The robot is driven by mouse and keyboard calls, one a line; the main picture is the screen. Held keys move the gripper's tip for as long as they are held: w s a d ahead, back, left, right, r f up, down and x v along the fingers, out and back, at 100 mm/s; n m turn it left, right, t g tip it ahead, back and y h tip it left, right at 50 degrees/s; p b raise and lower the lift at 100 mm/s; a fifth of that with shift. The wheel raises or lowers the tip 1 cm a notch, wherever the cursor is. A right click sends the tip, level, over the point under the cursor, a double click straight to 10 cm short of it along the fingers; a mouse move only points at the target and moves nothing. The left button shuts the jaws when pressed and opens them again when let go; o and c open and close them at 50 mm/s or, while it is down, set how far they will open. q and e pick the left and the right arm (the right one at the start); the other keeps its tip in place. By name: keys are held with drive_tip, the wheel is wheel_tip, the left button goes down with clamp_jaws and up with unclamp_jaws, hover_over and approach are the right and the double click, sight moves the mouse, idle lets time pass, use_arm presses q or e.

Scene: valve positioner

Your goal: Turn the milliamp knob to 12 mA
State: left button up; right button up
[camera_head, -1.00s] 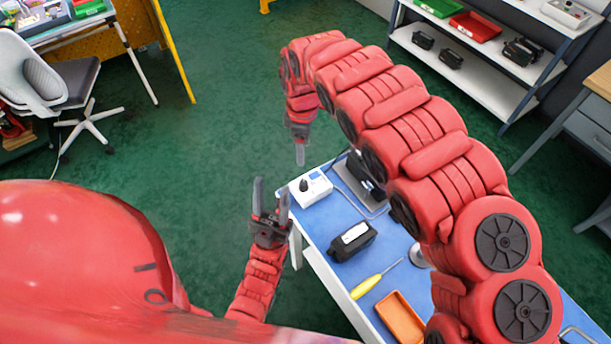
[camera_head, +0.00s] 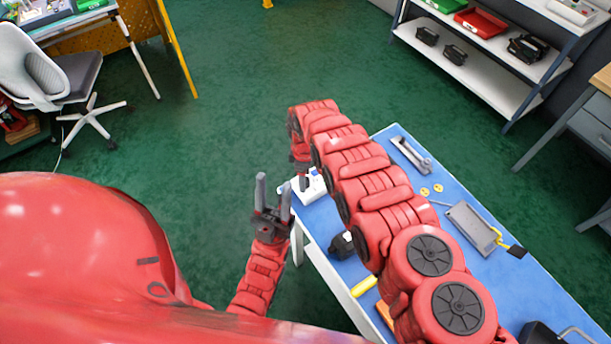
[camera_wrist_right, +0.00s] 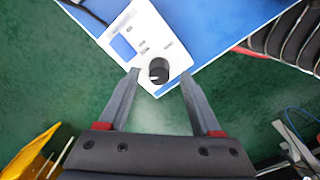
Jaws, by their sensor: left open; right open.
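The white box (camera_head: 314,188) with the milliamp knob stands on the near left corner of the blue table. In the right wrist view the white box (camera_wrist_right: 140,40) shows a blue display and a round black knob (camera_wrist_right: 158,70) with a pale mark. My right gripper (camera_wrist_right: 159,77) is open, its fingertips on either side of the knob in that picture; I cannot tell how high above it they are. In the head view my right arm hides part of the box and its knob. My left gripper (camera_head: 273,188) is open and empty, left of the table corner.
The blue table (camera_head: 520,285) also holds a grey plate (camera_head: 474,228), a metal bracket (camera_head: 411,155), yellow discs (camera_head: 432,190) and a yellow-handled screwdriver (camera_head: 364,286). A black device (camera_head: 341,246) is partly behind my right arm. Shelves stand at the back right.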

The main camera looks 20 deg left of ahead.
drive_tip(key=shift+d+f, duration=0.1)
drive_tip(key=shift+f, duration=0.3)
clamp_jaws()
